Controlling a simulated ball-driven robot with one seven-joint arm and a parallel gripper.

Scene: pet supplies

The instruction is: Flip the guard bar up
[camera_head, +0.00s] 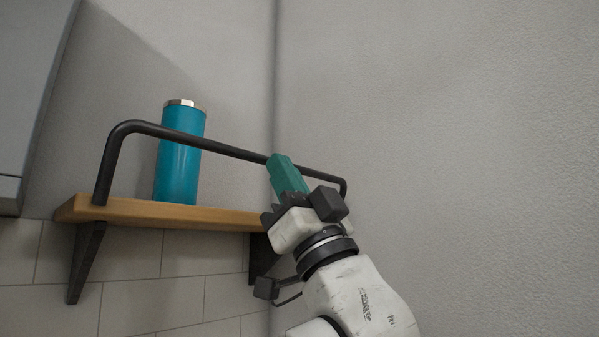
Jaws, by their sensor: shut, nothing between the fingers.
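The black guard bar (228,149) stands raised above the front of a wooden shelf (170,212), with bent ends at the left and right. My gripper (279,163), with green fingers, is shut and empty. Its fingertips overlap the right part of the bar in the picture; I cannot tell whether they touch it. My gripper hides part of the bar near its right end and the right end of the shelf.
A teal bottle (177,172) with a metallic cap stands upright on the shelf behind the bar. Black brackets (86,262) hold the shelf. A plain wall (450,130) is close on the right. A grey cabinet-like body (28,90) is at the left edge.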

